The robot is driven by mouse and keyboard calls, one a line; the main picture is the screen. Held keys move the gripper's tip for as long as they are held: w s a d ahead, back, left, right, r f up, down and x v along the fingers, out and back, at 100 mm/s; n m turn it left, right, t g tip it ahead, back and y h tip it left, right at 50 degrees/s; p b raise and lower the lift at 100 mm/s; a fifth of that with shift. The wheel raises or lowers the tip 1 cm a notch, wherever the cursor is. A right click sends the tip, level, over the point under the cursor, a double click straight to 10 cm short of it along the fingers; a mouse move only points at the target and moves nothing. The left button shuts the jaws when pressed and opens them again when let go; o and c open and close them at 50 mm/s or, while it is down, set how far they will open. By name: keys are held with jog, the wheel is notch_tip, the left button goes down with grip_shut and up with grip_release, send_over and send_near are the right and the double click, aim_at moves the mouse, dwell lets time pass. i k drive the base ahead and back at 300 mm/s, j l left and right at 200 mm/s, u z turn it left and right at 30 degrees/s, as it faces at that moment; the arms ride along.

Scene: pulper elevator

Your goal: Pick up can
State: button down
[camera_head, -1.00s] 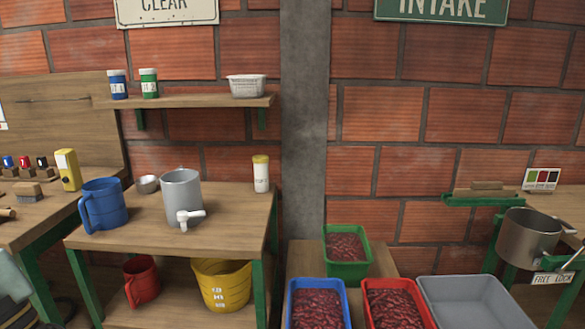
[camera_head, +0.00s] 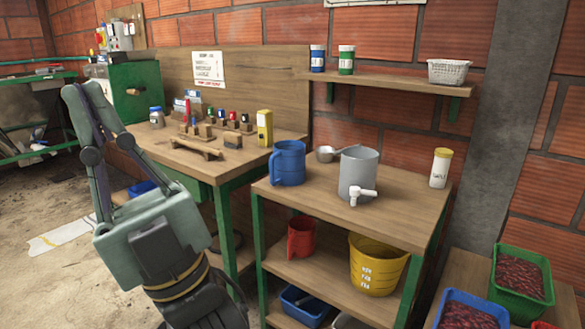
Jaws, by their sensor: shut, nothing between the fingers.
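A grey cylindrical can (camera_head: 358,165) with a white tap at its lower front stands upright on the wooden bench top (camera_head: 310,207). A blue jug (camera_head: 290,165) with a handle stands to its left, and a white, yellow-lidded container (camera_head: 440,168) to its right. I cannot tell for sure which one the task calls the can. My gripper (camera_head: 84,92) is at the left of the view, pointing up, shut and empty. It is well to the left of the bench with the grey can and touches nothing that I can see.
On the lower shelf are a red jug (camera_head: 301,238) and a yellow bucket (camera_head: 376,265). A wall shelf (camera_head: 395,83) holds small jars and a white basket. A second workbench (camera_head: 215,160) stands behind my gripper. Bare floor (camera_head: 60,280) lies at left.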

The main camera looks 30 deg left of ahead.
aim_at(287, 163)
jog(key=i+j+u, duration=0.15)
jog(key=u, duration=0.25)
jog(key=i+u, duration=0.75)
jog(key=k+j, duration=0.05)
